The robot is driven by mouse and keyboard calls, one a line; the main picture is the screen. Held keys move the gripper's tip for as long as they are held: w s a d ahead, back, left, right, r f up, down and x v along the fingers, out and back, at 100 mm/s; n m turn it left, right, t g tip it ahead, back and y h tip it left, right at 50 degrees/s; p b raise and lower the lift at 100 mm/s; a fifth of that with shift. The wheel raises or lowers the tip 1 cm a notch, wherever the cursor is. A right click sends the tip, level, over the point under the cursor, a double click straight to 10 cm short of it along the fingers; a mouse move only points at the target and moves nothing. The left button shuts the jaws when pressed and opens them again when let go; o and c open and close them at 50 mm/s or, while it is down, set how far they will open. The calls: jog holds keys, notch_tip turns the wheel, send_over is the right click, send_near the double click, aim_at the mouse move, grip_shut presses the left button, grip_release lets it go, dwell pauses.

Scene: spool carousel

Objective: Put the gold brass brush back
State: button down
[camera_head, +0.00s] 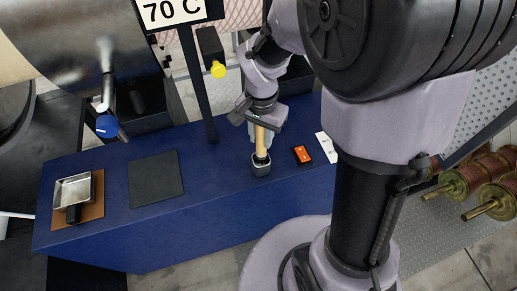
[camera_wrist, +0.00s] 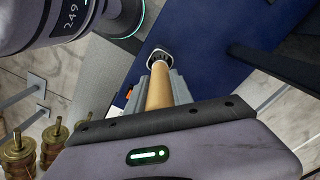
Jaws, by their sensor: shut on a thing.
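My gripper (camera_head: 262,131) points down over the blue counter and is shut on the pale wooden handle of the brush (camera_head: 261,144), which stands nearly upright. In the wrist view the handle (camera_wrist: 160,88) runs between the grey fingers (camera_wrist: 161,80) of my gripper. Its lower end meets a small dark square holder with a light rim (camera_head: 260,167), which also shows in the wrist view (camera_wrist: 158,55). I cannot tell how deep the brush sits in it. No brass bristles show.
The blue counter (camera_head: 215,186) also bears an orange device (camera_head: 302,155), a white card (camera_head: 327,147), a dark mat (camera_head: 155,178) and a metal pan (camera_head: 72,190) on a brown board. A dark post (camera_head: 198,85) with a "70 C" sign rises behind. Copper spools (camera_head: 463,178) lie at right.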

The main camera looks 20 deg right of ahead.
aim_at(261, 148)
notch_tip(261, 148, down, 5)
jog(key=shift+s+f+b, duration=0.1)
jog(key=shift+f+b, duration=0.1)
jog(key=shift+b, duration=0.6)
jog(key=shift+r, duration=0.15)
jog(key=c, duration=1.1)
grip_release()
